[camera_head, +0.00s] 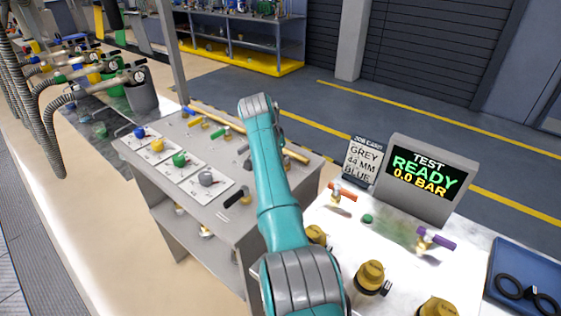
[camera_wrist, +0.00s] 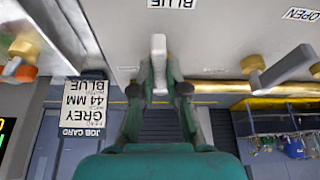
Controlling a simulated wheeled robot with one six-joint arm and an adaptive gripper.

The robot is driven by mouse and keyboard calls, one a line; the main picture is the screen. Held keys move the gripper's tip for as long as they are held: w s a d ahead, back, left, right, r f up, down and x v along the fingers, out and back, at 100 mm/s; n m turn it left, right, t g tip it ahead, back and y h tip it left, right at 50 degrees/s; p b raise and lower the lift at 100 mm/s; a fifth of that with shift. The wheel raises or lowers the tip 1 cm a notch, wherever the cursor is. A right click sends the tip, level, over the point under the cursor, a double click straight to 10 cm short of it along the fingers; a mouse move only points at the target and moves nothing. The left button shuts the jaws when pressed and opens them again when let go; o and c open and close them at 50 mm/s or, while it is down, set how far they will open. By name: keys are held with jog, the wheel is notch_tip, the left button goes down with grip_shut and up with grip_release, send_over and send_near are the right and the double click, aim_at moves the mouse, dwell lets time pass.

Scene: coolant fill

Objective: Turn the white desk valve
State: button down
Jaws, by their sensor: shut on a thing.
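In the wrist view, which looks upside down, my gripper (camera_wrist: 160,72) is shut on a white lever (camera_wrist: 158,46), the handle of the white desk valve. One finger lies on each side of the lever. The lever points straight along the picture's vertical, near a label reading BLUE (camera_wrist: 172,3). The valve's body is mostly hidden by the fingers. In the head view my arm covers the gripper and the white lever.
A grey lever (camera_wrist: 285,66) on a brass fitting is beside my gripper, near an OPEN label (camera_wrist: 301,14). A brass pipe (camera_head: 205,117) runs along the desk's back. The test screen (camera_head: 418,172) reads READY, 0.0 BAR. A job card (camera_head: 363,161) stands beside it.

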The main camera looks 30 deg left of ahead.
jog(key=shift+a+m, duration=0.2)
jog(key=shift+m, duration=0.2)
dwell(0.3)
jog(key=c, duration=1.2)
grip_release()
jog(key=v, duration=1.2)
jog(key=shift+w+a, duration=0.1)
jog(key=shift+a, duration=0.1)
